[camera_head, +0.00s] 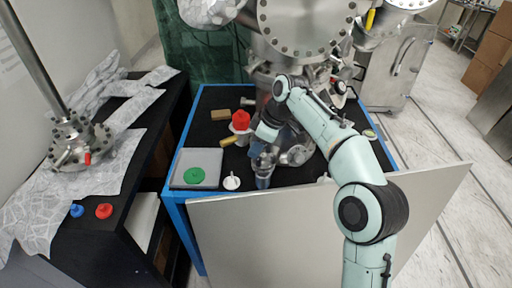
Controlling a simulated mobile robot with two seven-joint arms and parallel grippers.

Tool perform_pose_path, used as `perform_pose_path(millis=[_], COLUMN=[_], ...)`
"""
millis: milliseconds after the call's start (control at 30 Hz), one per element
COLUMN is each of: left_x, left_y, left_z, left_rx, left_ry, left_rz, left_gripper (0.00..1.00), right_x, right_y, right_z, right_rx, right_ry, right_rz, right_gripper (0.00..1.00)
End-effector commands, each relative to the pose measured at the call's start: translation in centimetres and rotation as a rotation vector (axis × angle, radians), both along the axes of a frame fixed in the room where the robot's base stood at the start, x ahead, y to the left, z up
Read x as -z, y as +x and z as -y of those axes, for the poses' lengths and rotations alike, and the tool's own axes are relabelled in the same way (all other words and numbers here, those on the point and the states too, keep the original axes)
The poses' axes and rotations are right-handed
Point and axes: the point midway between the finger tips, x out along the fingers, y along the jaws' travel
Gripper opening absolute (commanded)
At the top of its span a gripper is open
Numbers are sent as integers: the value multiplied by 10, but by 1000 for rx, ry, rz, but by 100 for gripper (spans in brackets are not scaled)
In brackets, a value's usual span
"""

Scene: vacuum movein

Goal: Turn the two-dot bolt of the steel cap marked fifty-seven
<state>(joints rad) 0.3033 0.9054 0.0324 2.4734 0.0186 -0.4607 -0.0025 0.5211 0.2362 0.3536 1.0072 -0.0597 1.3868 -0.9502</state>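My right arm reaches in from the lower right over the black table top (305,177). Its gripper (263,172) points down near the table's front edge, and I cannot make out whether its fingers are apart. A round steel flange or cap (297,155) with bolts is just right of the gripper, partly behind my arm. The number fifty-seven and any two-dot bolt mark are too small to read. My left gripper does not show.
A large steel chamber (305,25) stands over the table's back. A grey tray (180,174) with a green disc (194,175), a white knob (231,183) and a red part (241,119) are left of the gripper. A pale panel (270,235) covers the table's front.

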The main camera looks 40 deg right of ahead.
Motion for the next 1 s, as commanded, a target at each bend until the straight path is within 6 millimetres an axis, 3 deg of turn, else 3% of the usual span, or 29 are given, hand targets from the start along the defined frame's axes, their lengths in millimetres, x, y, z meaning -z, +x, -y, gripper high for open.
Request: perform_pose_path(millis=[167, 267, 667, 1000], left_x=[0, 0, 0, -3], left_y=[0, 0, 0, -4], left_z=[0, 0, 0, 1], left_rx=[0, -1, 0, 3], left_ry=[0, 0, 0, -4], left_rz=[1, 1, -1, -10], left_gripper=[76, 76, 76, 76], right_x=[0, 0, 0, -1], right_y=[0, 0, 0, -1], right_z=[0, 0, -1, -3], right_rx=[0, 0, 34, 249], right_ry=[0, 0, 1, 0], right_rz=[0, 0, -1, 0], right_gripper=[26, 0, 0, 0])
